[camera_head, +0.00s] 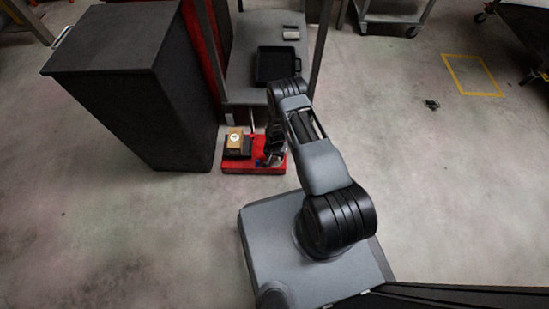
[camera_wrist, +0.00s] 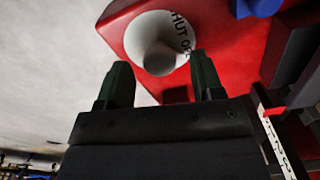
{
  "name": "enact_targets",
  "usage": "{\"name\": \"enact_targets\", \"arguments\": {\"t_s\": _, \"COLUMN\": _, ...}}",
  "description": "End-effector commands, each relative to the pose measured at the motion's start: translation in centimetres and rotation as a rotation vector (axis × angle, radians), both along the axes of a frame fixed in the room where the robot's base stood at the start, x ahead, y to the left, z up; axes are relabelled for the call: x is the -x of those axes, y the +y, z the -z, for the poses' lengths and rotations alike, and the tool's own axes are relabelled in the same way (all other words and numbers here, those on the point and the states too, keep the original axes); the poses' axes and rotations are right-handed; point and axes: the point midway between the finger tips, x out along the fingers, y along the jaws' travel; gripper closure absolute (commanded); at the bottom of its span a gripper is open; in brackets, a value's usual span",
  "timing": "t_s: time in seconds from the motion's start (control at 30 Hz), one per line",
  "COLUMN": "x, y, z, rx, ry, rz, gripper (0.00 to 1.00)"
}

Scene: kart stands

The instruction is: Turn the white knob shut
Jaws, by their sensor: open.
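The white knob (camera_wrist: 159,57) stands on a round white plate (camera_wrist: 178,22) with dark lettering, part of which reads "SHUT". The plate is fixed to a red box (camera_wrist: 222,30), whose top edge is partly out of the wrist view. My gripper (camera_wrist: 160,66) is open, with its two dark fingers apart and the knob showing between and just beyond their tips. I cannot tell whether either finger touches it. In the head view the red box (camera_head: 240,167) sits on the floor, and my gripper (camera_head: 269,157) is at its right part. The arm hides the knob there.
A brown block (camera_head: 236,139) with a round white top sits on a dark piece on the box's left part. A black cabinet (camera_head: 125,85) stands close left. A grey cart (camera_head: 255,50) carrying a black tray (camera_head: 276,64) stands behind. The floor at left is clear.

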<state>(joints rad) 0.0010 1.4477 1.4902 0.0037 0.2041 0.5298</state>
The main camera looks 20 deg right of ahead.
Motion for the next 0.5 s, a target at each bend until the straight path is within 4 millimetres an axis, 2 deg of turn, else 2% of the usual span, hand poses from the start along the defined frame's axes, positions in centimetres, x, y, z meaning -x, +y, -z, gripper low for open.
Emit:
{"name": "enact_targets", "arguments": {"t_s": 0.17, "x": -0.04, "y": 0.00, "z": 0.93, "rx": 0.000, "ry": -0.001, "rz": 0.000, "gripper": 0.39}}
{"name": "enact_targets", "arguments": {"t_s": 0.5, "x": -0.03, "y": -0.01, "z": 1.00, "rx": 0.001, "ry": -0.001, "rz": 0.000, "gripper": 0.41}}
